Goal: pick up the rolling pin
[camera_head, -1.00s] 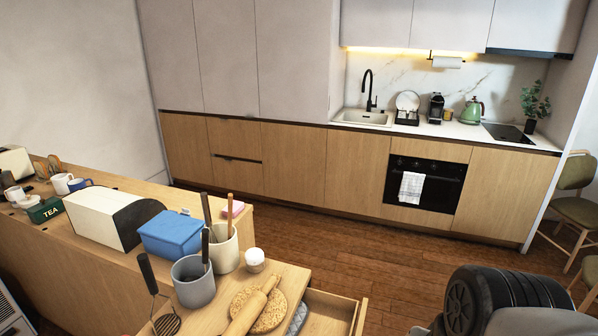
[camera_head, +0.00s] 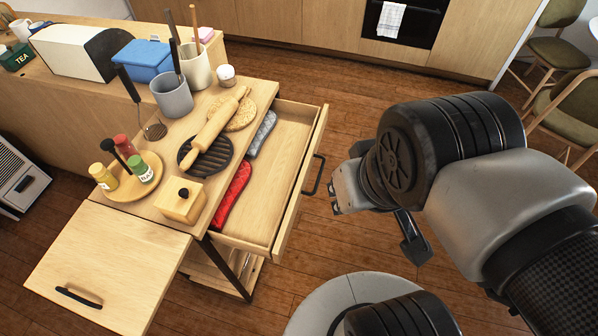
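The wooden rolling pin (camera_head: 217,122) lies on the wooden worktop of the cart (camera_head: 268,88). It lies diagonally across a round cork mat (camera_head: 243,116) and a black round trivet (camera_head: 187,156). My arm fills the right side of the view. My gripper (camera_head: 372,216) is at the right of the cart, beyond the open drawer and apart from the rolling pin. Its fingers are partly hidden by my arm, and I cannot tell how far apart they are.
An open drawer (camera_head: 317,135) sticks out from the cart toward my arm, with a red mitt (camera_head: 232,193) and a grey mitt (camera_head: 262,134) inside. Utensil crocks (camera_head: 171,97), a wooden box (camera_head: 181,203) and a condiment tray (camera_head: 150,166) stand nearby. A lower flap (camera_head: 110,262) is open.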

